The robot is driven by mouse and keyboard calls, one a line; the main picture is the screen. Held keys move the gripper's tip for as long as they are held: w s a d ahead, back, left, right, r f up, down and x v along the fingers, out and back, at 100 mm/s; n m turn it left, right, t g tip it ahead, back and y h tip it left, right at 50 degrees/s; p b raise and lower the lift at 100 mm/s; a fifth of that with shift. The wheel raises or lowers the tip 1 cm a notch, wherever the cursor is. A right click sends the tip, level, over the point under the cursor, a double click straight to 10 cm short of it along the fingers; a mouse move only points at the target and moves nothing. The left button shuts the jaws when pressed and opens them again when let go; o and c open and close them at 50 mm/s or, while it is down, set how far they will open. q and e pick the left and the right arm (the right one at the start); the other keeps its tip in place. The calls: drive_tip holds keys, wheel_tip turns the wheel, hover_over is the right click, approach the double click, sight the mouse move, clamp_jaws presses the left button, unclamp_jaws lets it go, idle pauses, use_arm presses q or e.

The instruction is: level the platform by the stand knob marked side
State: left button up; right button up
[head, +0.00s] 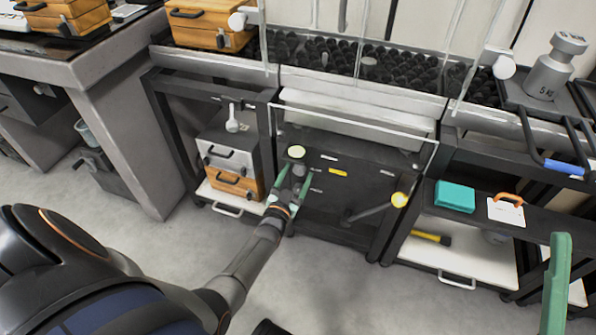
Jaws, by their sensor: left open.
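My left gripper (294,182) has green fingers and is open at the dark stand front (345,200). A small dark grey knob (299,169) shows between or just behind its fingertips; I cannot tell whether they touch it. A pale yellow-green disc (296,152) sits just above it. A yellow label (338,172) and several small pale labels are on the stand front, too small to read. A green finger of my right gripper (556,285) shows at the lower right edge. I cannot make out the platform's tilt.
A clear panel with a pale edge (360,122) is above the stand front. On the left, a shelf holds a grey case and a wooden case (236,180). On the right, a teal box (455,196) and a 5 kg weight (553,70) stand. The grey floor in front is clear.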

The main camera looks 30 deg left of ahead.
use_arm(q)
clamp_jaws()
idle(0.6)
